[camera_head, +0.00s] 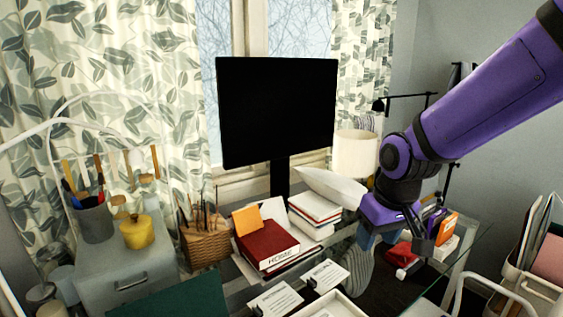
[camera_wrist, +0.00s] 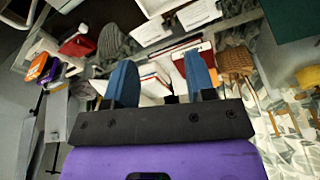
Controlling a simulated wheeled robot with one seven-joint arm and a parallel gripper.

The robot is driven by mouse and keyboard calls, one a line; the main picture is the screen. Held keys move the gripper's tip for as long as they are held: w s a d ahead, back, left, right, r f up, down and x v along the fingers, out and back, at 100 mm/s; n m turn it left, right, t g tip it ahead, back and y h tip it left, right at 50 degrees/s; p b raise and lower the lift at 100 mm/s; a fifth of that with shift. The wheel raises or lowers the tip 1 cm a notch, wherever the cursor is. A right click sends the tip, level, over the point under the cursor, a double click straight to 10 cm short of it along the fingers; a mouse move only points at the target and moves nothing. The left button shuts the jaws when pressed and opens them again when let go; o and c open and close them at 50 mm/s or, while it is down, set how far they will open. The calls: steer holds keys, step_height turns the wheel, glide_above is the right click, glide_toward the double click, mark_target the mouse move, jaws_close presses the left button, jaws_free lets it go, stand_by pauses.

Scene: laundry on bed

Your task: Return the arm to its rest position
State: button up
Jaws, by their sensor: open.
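My gripper (camera_head: 390,240) hangs over the right part of a glass desk (camera_head: 400,301), at the end of my purple arm, which comes in from the upper right. In the wrist view my gripper (camera_wrist: 160,82) shows two blue fingers spread wide apart. No object sits gripped between them; books and papers show beyond the gap. In the head view the fingers are partly hidden by the purple gripper body.
A black monitor (camera_head: 278,110) and a white lamp (camera_head: 356,153) stand behind the desk items. A red book (camera_head: 267,245), a white book stack (camera_head: 315,208) and a wicker basket (camera_head: 204,242) lie left of my gripper. An orange box (camera_head: 448,228) is close on its right.

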steer(key=s+d+r+m+t, duration=0.1)
steer(key=s+d+r+m, duration=0.1)
steer(key=s+d+r, duration=0.4)
steer(key=s+d+r+m+t+h, duration=0.1)
steer(key=s+d+r+t, duration=0.1)
steer(key=s+d+r, duration=0.4)
steer(key=s, duration=0.4)
steer(key=shift+s+r+m, duration=0.35)
steer(key=shift+r+m, duration=0.05)
